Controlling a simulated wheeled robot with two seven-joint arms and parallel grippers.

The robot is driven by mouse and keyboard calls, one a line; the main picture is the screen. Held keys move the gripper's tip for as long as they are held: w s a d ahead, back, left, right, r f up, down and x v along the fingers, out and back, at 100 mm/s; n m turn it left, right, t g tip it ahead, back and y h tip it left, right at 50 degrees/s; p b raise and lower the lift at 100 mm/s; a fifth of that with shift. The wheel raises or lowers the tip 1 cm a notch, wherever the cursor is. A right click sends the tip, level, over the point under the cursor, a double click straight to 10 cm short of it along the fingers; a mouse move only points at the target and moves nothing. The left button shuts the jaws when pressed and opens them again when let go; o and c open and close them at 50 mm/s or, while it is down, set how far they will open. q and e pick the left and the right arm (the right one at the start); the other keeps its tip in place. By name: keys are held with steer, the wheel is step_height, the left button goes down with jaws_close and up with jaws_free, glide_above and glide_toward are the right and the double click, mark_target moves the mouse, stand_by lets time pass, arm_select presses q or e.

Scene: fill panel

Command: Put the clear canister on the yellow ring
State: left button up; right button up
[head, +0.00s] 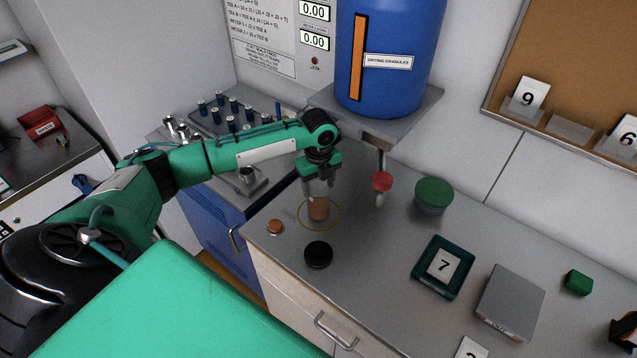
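The clear canister (318,209) stands upright within the outline of the yellow ring (299,216) on the grey counter, with orange-brown contents in its lower part. I cannot tell whether its base touches the counter. My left gripper (319,189) points down over it, its two fingers apart on either side of the canister's upper part. Whether the fingers press on the canister or stand just clear of it is too small to tell. My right gripper is not in view.
A black round lid (318,254) and a small orange-brown disc (275,227) lie near the ring. A blue drum (385,60) on a shelf has a red-handled outlet (382,182) close to the right. A green-lidded jar (433,195) and a teal tray (425,276) stand further right.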

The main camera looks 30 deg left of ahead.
arm_select(q)
steer(key=o, duration=0.4)
steer(key=shift+o, duration=0.2)
steer(key=shift+r, duration=0.1)
step_height(320, 180, up, 12)
steer(key=b, duration=0.3)
steer(key=shift+b, duration=0.35)
